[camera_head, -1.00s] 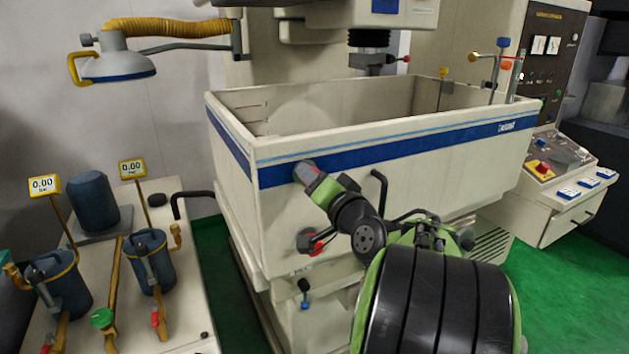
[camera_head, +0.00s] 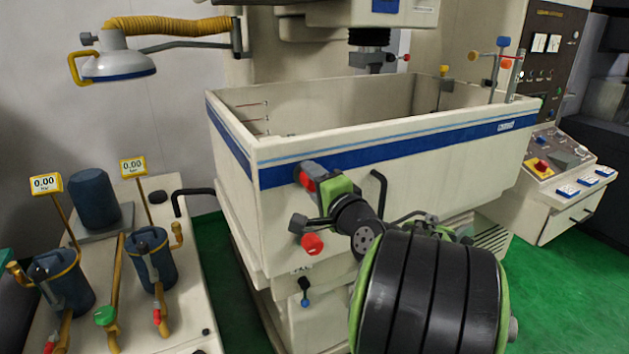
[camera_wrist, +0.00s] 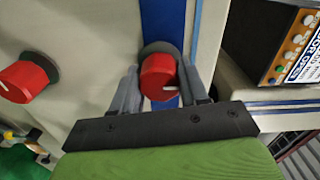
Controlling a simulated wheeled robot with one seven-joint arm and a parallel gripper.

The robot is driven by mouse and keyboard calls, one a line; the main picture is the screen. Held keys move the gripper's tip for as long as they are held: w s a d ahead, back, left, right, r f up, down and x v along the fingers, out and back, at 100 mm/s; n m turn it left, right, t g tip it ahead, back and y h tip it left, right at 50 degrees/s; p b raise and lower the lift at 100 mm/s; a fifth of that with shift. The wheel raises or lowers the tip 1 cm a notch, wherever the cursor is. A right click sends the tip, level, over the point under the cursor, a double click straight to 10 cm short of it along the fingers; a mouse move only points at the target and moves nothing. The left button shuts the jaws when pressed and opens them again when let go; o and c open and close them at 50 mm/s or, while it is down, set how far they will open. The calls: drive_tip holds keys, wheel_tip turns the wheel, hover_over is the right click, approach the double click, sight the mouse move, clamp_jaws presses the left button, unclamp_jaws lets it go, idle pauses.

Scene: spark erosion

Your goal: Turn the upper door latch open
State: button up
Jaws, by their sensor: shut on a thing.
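The upper door latch is a red knob (camera_wrist: 158,77) on a round grey base, set on the tank's blue stripe. In the wrist view my gripper (camera_wrist: 160,88) has one grey finger on each side of the knob, shut on it. A white mark shows on the knob's right side. In the head view the upper latch (camera_head: 307,182) is a small red patch, partly hidden by my gripper (camera_head: 316,176). The lower red latch (camera_head: 312,244) sits below it on the tank front; in the wrist view this lower knob (camera_wrist: 28,80) is at the left, untouched.
The open-topped tank (camera_head: 400,157) fills the middle. A black handle (camera_head: 379,190) is on its front, close to my arm. A control panel (camera_head: 555,165) stands at the right. A filter bench (camera_head: 185,300) with gauges is at the left, with a green floor gap between.

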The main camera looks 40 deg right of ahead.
idle(0.4)
drive_tip(key=o, duration=1.1)
drive_tip(key=b+v, duration=0.3)
drive_tip(key=v, duration=1.2)
drive_tip(key=shift+s+a+b, duration=0.15)
drive_tip(key=shift+s+b, duration=0.15)
drive_tip(key=shift+s, duration=0.05)
drive_tip(key=w+a+f+n+g+y, duration=0.3)
drive_tip(key=w+a+f+n+y, duration=0.3)
drive_tip(key=a, duration=0.4)
drive_tip(key=s+a+f+n+g+y, duration=0.1)
drive_tip(key=s+a+f+n+g, duration=0.4)
drive_tip(key=a+f+n, duration=0.4)
drive_tip(key=s+a+n+g, duration=0.1)
drive_tip(key=s+f+n+g+h, duration=0.1)
drive_tip(key=s+n, duration=0.1)
drive_tip(key=s+a+n+g+h, duration=0.1)
drive_tip(key=s, duration=0.1)
drive_tip(key=shift+s+a+f+n+g, duration=0.25)
drive_tip(key=shift+a+f+n+g, duration=0.05)
drive_tip(key=shift+a+g, duration=0.1)
